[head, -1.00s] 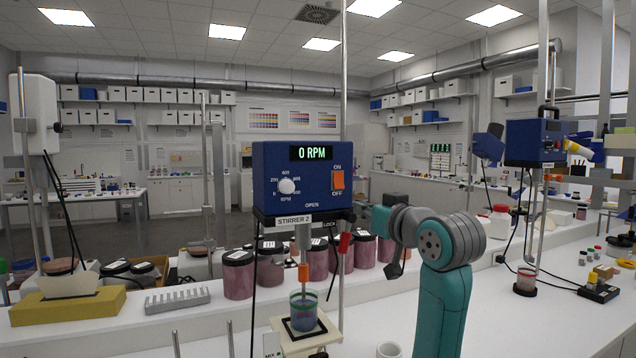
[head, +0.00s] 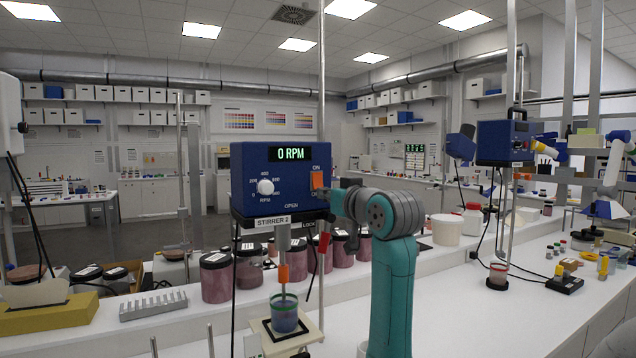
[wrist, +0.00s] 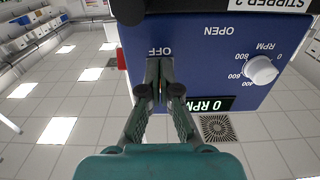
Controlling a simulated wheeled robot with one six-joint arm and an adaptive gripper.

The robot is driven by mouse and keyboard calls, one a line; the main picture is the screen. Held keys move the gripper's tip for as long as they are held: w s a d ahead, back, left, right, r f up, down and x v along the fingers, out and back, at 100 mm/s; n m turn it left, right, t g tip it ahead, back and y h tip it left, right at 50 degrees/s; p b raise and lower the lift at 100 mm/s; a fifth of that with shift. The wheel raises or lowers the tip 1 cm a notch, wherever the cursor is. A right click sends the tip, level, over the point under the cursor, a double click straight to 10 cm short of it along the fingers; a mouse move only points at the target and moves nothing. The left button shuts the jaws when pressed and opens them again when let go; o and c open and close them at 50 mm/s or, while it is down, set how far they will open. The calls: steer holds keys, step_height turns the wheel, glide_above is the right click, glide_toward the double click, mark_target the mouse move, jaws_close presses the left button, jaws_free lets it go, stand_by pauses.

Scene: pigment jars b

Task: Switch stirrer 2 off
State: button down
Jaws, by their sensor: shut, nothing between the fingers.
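Stirrer 2 (head: 240,178) is a blue box on a stand, with a dial (head: 265,187) and a display (head: 291,152) that reads 0 RPM. Its orange rocker switch (head: 317,180) is at the right of the front panel, with ON above it and OFF below. My gripper (head: 329,197) is shut and empty at the lower part of the switch, close to the panel. The wrist view shows the panel upside down, with my fingertips (wrist: 160,68) at the OFF label. My fingers hide most of the switch there. I cannot tell whether they touch it or which way it is tipped.
A beaker (head: 285,313) of dark liquid stands below the stirrer on a small plate. Several lidded jars (head: 216,276) stand in a row behind. A rack (head: 153,305) lies to the left. A second blue stirrer (head: 503,142) is at the right. The front bench is mostly clear.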

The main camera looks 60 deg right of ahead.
steer(key=shift+w+d, duration=0.35)
steer(key=shift+w, duration=0.25)
stand_by(0.4)
steer(key=v, duration=1.5)
steer(key=shift+s, duration=0.4)
steer(key=shift+a, duration=0.1)
